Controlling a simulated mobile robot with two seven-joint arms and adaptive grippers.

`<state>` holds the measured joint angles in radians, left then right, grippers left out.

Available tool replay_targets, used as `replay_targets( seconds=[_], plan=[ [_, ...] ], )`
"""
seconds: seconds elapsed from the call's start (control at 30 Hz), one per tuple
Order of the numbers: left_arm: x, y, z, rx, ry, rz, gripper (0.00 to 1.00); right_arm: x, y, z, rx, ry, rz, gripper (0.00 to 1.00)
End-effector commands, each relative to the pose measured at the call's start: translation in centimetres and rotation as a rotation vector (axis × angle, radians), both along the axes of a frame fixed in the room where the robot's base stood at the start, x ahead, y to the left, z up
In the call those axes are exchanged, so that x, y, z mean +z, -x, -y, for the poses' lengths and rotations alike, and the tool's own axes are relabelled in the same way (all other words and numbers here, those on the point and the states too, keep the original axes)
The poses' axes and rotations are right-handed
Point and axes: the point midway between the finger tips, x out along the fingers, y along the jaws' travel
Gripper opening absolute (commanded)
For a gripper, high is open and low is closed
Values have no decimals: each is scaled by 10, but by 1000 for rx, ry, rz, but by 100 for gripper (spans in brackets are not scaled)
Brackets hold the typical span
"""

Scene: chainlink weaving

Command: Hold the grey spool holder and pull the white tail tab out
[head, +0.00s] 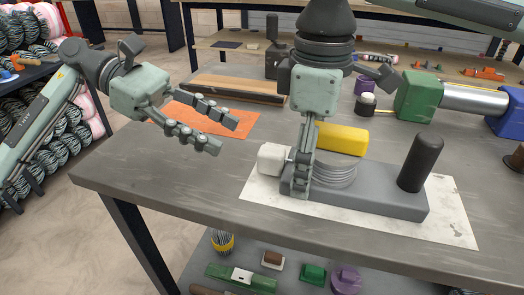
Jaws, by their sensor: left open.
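The grey spool holder (385,199) lies on a white sheet on the workbench, with a dark upright post (420,162) at its right end and a ribbed curved part near its middle. The white tail tab (272,158) is a pale block at the holder's left end. My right gripper (300,186) points down at that left end, just right of the tab. Its fingers show edge-on and overlap, so I cannot tell whether they grip anything. My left gripper (225,135) is open and empty, left of the tab, with its fingers pointing right over the bench.
A yellow block (341,139) sits behind the holder. An orange sheet (232,118) and wooden boards (236,88) lie behind my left gripper. A green and silver cylinder device (420,96) stands at the back right. The bench (180,175) is clear at front left.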

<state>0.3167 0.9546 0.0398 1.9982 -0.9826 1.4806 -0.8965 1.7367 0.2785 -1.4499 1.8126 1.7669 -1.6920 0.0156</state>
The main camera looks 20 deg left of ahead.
Motion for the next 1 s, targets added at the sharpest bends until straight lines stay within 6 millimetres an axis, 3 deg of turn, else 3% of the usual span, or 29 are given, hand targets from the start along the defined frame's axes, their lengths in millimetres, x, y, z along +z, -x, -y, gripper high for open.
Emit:
replay_targets(
  seconds=[0.2,0.4,0.83,1.0],
  plan=[
    [-17,0,42,-2,4,1,47,-1,0,0,-1,2,-1,31],
    [-27,-1,68,0,4,1,47,-1,0,0,-1,2,-1,31],
    [-32,-1,78,2,3,0,47,-1,0,0,-1,2,-1,31],
    [-32,-1,78,2,3,0,27,-1,0,0,-1,2,-1,31]
  ],
)
